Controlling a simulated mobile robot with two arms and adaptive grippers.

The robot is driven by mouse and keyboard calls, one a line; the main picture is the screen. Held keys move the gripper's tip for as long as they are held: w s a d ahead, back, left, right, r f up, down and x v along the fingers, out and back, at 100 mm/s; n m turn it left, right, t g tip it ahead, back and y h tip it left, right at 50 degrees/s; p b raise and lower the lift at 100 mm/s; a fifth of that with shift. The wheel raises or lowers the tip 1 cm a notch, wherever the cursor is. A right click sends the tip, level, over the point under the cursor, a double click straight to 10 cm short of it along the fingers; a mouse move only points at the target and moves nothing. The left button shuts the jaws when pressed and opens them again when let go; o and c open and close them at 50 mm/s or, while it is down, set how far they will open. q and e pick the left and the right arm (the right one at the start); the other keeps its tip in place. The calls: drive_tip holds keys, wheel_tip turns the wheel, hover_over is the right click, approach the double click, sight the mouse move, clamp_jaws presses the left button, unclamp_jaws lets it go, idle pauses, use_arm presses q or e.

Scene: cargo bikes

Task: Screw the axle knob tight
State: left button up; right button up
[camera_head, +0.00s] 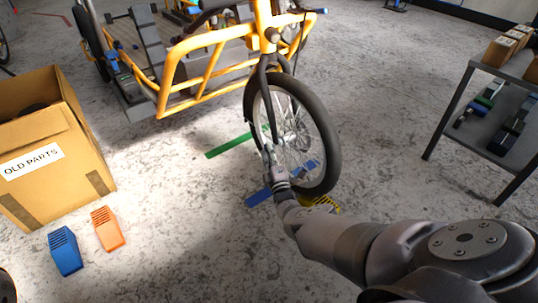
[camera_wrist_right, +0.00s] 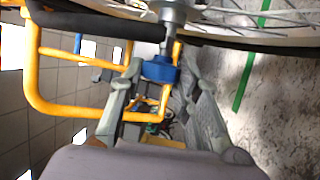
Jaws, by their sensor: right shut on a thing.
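The blue axle knob (camera_wrist_right: 160,69) sits at the end of the metal axle, by the hub of the front wheel (camera_head: 326,135). In the right wrist view my right gripper (camera_wrist_right: 163,75) has one finger on each side of the knob and is shut on it. In the head view the right gripper (camera_head: 268,155) reaches the wheel's hub from the near side, and the knob is hidden there. The wheel stands upright between the legs of the dark fork (camera_head: 258,88). My left gripper is in neither view.
The cargo bike's yellow frame (camera_head: 165,87) is behind the wheel. A cardboard box (camera_head: 88,150) marked OLD PARTS stands at left, with a blue wedge (camera_head: 65,252) and an orange wedge (camera_head: 107,229) before it. A grey shelf (camera_head: 470,138) is at right.

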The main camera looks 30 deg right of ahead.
drive_tip(key=o, duration=1.1)
drive_tip(key=shift+o, duration=0.2)
drive_tip(key=shift+f, duration=0.1)
drive_tip(key=v, duration=0.7)
drive_tip(key=shift+s, duration=0.25)
drive_tip(key=shift+a, duration=0.15)
